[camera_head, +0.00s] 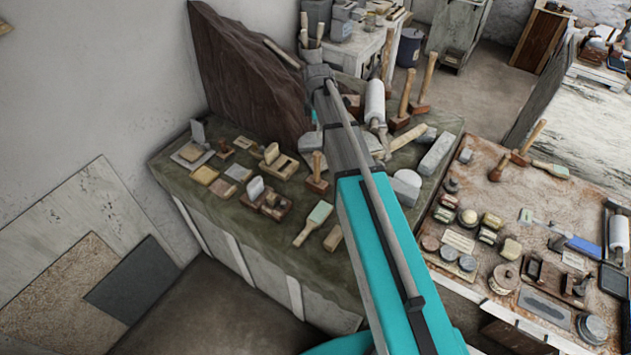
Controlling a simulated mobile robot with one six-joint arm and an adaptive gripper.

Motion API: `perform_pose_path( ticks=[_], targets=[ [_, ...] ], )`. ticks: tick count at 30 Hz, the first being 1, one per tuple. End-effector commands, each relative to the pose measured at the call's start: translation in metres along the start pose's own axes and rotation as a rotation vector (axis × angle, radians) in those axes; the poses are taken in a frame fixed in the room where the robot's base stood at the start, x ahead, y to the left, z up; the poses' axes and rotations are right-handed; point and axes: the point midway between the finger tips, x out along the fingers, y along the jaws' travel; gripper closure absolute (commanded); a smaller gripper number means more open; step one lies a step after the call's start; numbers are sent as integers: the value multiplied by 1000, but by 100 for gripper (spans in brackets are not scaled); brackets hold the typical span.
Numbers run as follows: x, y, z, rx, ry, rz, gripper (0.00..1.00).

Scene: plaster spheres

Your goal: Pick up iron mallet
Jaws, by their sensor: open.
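A mallet (408,137) with a pale wooden handle lies on the green-covered bench, its handle slanting up to the right. A smaller one (317,172) stands left of my arm. My gripper (318,76) is at the far end of my arm, above the bench's back; its fingers do not show clearly. I see nothing held.
A dark rough slab (245,80) rises at the bench's back left. A white roller (375,102) and grey blocks (437,153) stand right of my arm. The right table (510,195) is crowded with tools and tins. Bare floor (220,310) lies in front.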

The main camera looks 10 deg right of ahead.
Motion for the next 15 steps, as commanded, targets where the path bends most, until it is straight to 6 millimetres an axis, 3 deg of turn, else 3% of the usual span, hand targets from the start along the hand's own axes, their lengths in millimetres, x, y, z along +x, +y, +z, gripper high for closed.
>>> perform_pose_path(
  ticks=[15],
  targets=[
    [43, 0, 1, 2, 0, 0, 15]
  ],
)
